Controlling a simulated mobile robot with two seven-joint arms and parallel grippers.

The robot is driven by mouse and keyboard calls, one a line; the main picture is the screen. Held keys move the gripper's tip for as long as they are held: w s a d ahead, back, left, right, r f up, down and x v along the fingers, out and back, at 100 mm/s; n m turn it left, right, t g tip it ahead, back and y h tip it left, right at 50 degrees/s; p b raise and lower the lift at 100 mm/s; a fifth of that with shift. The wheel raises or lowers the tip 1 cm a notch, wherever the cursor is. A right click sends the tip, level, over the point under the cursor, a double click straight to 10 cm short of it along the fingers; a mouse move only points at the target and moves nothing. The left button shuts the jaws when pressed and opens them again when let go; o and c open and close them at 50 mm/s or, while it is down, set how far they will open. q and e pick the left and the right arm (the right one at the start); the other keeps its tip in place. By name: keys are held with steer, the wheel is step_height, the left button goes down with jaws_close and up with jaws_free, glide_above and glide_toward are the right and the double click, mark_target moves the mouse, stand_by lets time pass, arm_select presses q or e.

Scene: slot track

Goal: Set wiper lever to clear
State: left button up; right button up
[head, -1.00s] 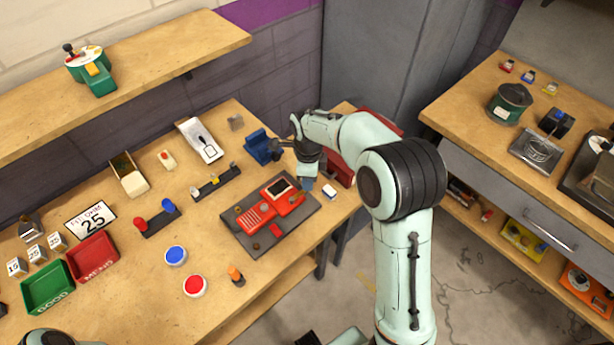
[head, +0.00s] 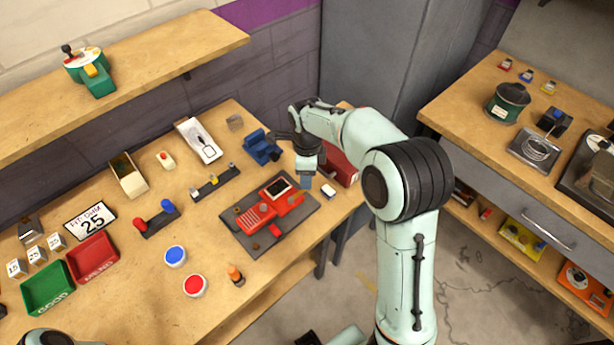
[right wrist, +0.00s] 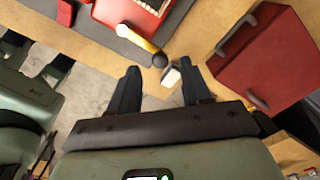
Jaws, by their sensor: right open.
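A red unit (head: 270,206) with a dark window lies on a dark mat (head: 240,235) on the left bench. In the right wrist view the red unit (right wrist: 130,12) is at the top. My right gripper (head: 305,182) is open above the mat's right end. My left gripper is out of view.
A red box (right wrist: 262,62) with a dark handle stands close on the right. A blue object (head: 262,147) stands behind the mat.

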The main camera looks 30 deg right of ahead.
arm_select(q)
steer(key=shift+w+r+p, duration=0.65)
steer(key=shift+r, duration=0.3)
arm_select(e)
step_height(320, 180, up, 11)
